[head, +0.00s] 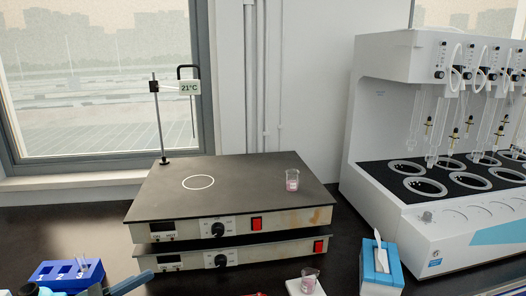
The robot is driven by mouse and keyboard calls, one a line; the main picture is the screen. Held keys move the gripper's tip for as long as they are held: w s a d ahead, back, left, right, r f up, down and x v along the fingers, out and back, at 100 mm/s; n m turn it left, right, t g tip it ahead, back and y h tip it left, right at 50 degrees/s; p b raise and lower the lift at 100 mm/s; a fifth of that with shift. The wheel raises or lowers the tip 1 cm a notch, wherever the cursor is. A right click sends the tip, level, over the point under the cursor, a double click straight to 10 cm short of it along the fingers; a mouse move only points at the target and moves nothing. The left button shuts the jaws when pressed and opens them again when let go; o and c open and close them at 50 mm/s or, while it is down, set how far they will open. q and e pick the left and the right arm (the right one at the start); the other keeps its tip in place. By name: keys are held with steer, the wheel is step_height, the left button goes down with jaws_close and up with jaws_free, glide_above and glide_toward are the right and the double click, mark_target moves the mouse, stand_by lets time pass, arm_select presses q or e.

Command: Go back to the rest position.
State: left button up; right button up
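Grey and blue parts that look like my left gripper (112,288) show at the bottom left edge, in front of the blue tube rack. They are mostly cut off, so I cannot tell whether the fingers are open or shut. My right gripper is not in view. A small beaker with pink contents (292,180) stands upright on the right part of the black hot plate top (225,200). No gripper is near it.
A second beaker (309,281) stands at the front. A blue box with white tissue (381,268) is right of it. The large white distiller (400,120) fills the right. A stand with a 21°C display (190,88) is behind the hot plate. A numbered blue rack (66,275) is front left.

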arm_select(q)
step_height(320, 180, down, 11)
steer(key=n+t+y, duration=0.6)
steer(key=n+y, duration=0.4)
steer(key=y, duration=0.2)
steer(key=s+d+f+g+y, duration=0.1)
steer(key=s+d+f+g, duration=0.2)
steer(key=f, duration=0.4)
steer(key=s+d+f+n+g+y, duration=0.1)
steer(key=s+d+f+g, duration=0.3)
steer(key=s+f, duration=0.3)
steer(key=shift+d+p, duration=0.35)
steer(key=shift+d, duration=0.3)
steer(key=shift+f, duration=0.1)
